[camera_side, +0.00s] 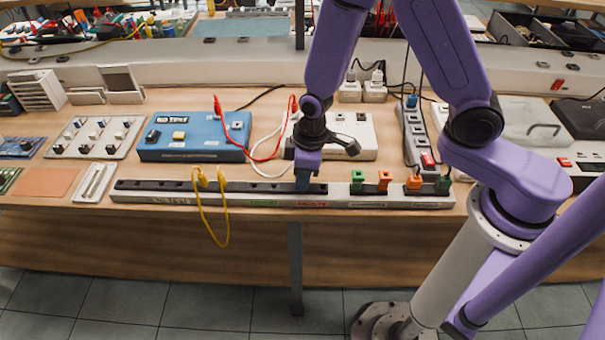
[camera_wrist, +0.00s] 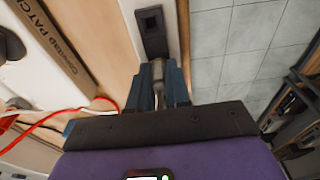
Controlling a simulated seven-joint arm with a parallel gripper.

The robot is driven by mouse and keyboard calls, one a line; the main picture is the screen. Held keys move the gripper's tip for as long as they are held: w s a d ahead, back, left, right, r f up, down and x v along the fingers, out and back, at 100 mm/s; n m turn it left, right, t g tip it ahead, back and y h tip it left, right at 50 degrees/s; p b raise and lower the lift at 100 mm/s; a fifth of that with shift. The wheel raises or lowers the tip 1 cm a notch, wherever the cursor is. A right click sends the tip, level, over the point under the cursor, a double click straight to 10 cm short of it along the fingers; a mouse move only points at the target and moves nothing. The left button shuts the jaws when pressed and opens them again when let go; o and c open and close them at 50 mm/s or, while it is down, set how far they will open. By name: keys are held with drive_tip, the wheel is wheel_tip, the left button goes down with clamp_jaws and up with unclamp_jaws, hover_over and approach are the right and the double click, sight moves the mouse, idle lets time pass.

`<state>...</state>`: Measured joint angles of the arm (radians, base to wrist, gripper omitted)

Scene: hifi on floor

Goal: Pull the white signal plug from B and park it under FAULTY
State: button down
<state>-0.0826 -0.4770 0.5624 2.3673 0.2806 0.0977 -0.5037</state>
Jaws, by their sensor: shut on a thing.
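My gripper (camera_side: 303,188) points down at the long parking strip (camera_side: 150,197), with its blue fingertips at the strip just above the FAULTY label (camera_side: 312,204). In the wrist view my gripper (camera_wrist: 160,75) is closed around the white signal plug, which is mostly hidden between the fingers. I cannot tell whether the plug is seated in a slot or just above it. A white cable (camera_side: 252,158) loops from the white patch box (camera_side: 362,134) down towards my gripper. The box also shows in the wrist view (camera_wrist: 45,35). The letter B is not readable.
A yellow cable (camera_side: 210,220) hangs from the strip at left. Green (camera_side: 357,178) and orange (camera_side: 384,178) plugs stand right of my gripper. A red cable (camera_side: 262,158) runs from the blue tester (camera_side: 195,137). A power strip (camera_side: 415,135) lies at right.

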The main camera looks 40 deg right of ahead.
idle(0.4)
drive_tip(key=c, duration=1)
unclamp_jaws()
drive_tip(key=shift+r, duration=0.1)
drive_tip(key=shift+s+d+r, duration=0.25)
drive_tip(key=shift+r, duration=3.45)
drive_tip(key=shift+s+d+r, duration=0.25)
drive_tip(key=shift+r, duration=3.4)
drive_tip(key=shift+s+d+r, duration=0.25)
drive_tip(key=shift+r, duration=3.45)
